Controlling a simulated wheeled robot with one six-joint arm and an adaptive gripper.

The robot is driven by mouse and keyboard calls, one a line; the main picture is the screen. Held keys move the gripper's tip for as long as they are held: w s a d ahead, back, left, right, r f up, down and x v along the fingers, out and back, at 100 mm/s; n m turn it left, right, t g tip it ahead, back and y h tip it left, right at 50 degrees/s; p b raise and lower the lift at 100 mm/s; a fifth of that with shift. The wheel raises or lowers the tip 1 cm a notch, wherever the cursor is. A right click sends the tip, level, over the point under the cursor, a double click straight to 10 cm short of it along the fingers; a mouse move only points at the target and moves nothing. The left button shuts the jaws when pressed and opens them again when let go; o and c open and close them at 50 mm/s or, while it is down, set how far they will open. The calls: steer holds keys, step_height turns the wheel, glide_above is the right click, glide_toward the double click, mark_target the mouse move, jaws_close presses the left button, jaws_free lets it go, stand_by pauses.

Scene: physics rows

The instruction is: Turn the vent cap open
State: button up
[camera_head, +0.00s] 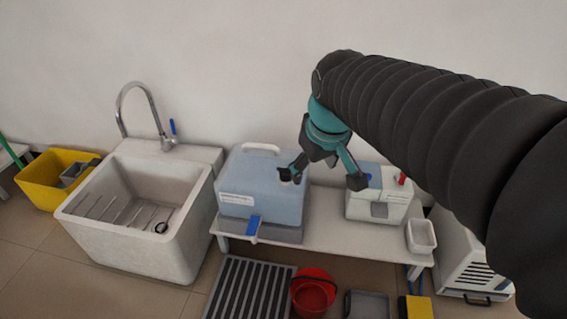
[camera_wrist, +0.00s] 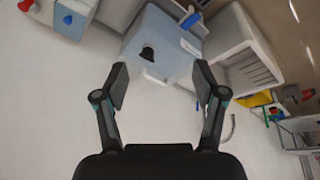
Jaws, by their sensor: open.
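The blue container (camera_head: 262,190) stands on a white bench, with a white handle on top and a blue tap low on its front. Its black vent cap (camera_wrist: 148,53) sits on the top face in the wrist view. In the head view the cap (camera_head: 286,175) is small and partly overlapped by my left finger. My gripper (camera_head: 326,174) is open and empty above the container's right side. In the wrist view the cap lies ahead of my gripper (camera_wrist: 162,82), between the lines of the two fingers and apart from both. I cannot tell the cap's turn angle.
A white box (camera_head: 382,206) with blue and red parts stands right of the container, beside a small white tub (camera_head: 421,236). A stone sink (camera_head: 140,213) with a tap is at left. A red bucket (camera_head: 313,291) and dark grate (camera_head: 248,288) are on the floor.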

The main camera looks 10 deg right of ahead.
steer(key=w+f+n+g+p, duration=0.15)
steer(key=w+n, duration=0.25)
steer(key=w, duration=0.9)
steer(key=n+g, duration=0.3)
steer(key=n, duration=0.1)
glide_above(286, 169)
step_height(286, 169, down, 10)
steer(key=shift+t, duration=0.25)
step_height(286, 169, down, 13)
steer(key=shift+f, duration=0.1)
